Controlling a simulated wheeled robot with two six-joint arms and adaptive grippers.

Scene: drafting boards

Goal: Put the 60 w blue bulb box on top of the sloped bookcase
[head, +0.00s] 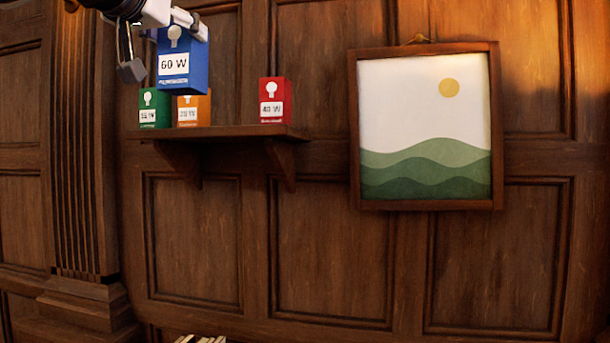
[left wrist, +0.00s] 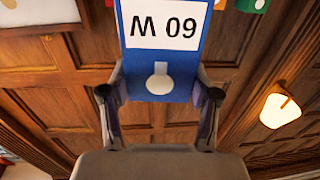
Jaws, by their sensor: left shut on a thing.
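The blue 60 W bulb box (head: 183,70) is held upright in the air at the upper left of the head view, in front of and above the wall shelf. My left gripper (head: 160,45) is shut on it, with a finger on each side. In the left wrist view the box (left wrist: 158,62) shows upside down between the fingers of the gripper (left wrist: 160,92). The sloped bookcase is not recognisable in either view. My right gripper is not in view.
The wall shelf (head: 225,131) holds a green box (head: 154,107), an orange box (head: 194,112) and a red 40 W box (head: 274,100). A framed hill picture (head: 425,125) hangs to the right. Pale edges (head: 200,339) show at the bottom. A lit lamp (left wrist: 280,110) shows in the wrist view.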

